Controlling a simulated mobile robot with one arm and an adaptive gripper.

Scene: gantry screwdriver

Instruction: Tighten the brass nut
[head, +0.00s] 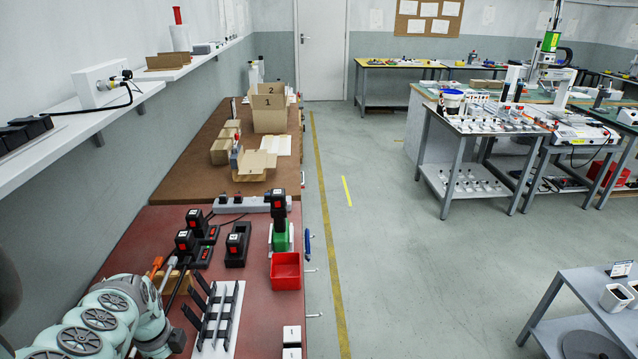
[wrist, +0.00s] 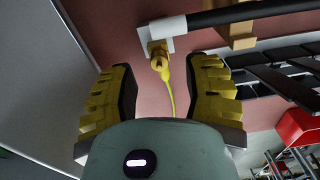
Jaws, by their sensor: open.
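A small brass-coloured piece (head: 117,80) sits on the front of a white box (head: 92,87) on the left wall shelf, where a black cable leaves it; it is too small to tell as the nut for sure. My gripper (wrist: 163,95) is open in the wrist view, its two yellow fingers apart above the red bench. Between and beyond the fingertips is a yellow fitting (wrist: 158,60) against a white block, with a thin yellow cord running from it; I cannot tell what it is. The head view does not show the fingers.
A black rod (wrist: 235,14) crosses the top of the wrist view near a wooden block (wrist: 241,36). On the red bench stand orange-handled tools (head: 157,265), a white rack (head: 219,318) with black bars, black devices and a red bin (head: 286,271). The aisle floor is clear.

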